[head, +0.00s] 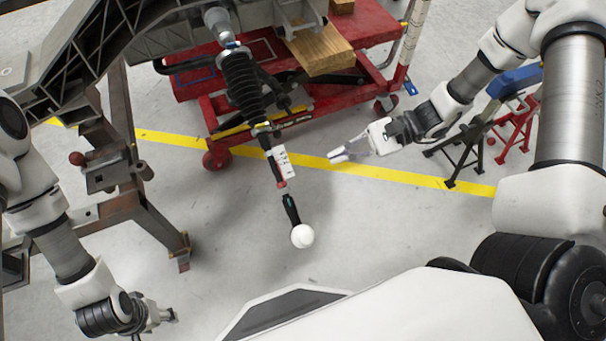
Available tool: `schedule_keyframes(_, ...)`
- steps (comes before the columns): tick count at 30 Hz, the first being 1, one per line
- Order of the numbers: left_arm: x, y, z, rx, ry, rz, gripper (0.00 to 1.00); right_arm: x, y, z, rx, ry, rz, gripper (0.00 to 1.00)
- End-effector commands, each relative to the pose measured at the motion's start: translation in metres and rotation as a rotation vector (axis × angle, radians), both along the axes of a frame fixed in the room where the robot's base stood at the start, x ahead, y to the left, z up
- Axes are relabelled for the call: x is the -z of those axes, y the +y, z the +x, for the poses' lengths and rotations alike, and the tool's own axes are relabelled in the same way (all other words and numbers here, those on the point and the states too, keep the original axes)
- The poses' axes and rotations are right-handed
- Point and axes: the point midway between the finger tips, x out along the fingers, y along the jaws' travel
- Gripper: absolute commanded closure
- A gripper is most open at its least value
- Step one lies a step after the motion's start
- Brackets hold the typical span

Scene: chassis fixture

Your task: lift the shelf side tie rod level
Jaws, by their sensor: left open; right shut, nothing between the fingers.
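What looks like the tie rod (243,82) hangs from the chassis (100,45) in the head view. It has a silver joint at the top and a ribbed black boot, and it slopes down to the right. Below it, in line, are a red and white labelled piece (279,162) and a black piece with a white ball end (302,236); I cannot tell whether these are joined to it. My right gripper (336,158) is shut and empty, to the right of the labelled piece and apart from it. My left gripper (170,316) is open, low at the left, far from the rod.
A red wheeled cart (362,72) with a wooden block (320,50) stands behind the rod. A rusty steel stand (128,205) is at the left. Black and red stands (517,135) are at the right, near my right arm. The grey floor in the middle is clear.

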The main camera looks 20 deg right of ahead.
Motion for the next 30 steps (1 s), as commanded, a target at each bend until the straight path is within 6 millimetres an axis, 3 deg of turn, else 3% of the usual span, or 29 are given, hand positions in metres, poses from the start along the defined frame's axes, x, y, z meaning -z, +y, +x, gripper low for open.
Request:
schedule_keyframes(14,0.034,0.0,0.0,0.0,0.0,0.0,0.46,0.033,0.092,0.007,-0.01,0.007,-0.006,1.0)
schedule_keyframes(16,0.027,0.0,0.0,0.0,0.0,0.0,0.46,0.012,0.089,0.003,0.001,0.002,0.0,1.0)
schedule_keyframes(21,0.026,0.0,0.0,0.0,0.0,0.0,0.46,-0.006,0.089,-0.006,-0.001,0.003,0.0,1.0)
schedule_keyframes(30,0.026,0.0,0.0,0.0,0.0,0.0,0.46,-0.009,0.088,-0.009,-0.003,0.004,-0.003,1.0)
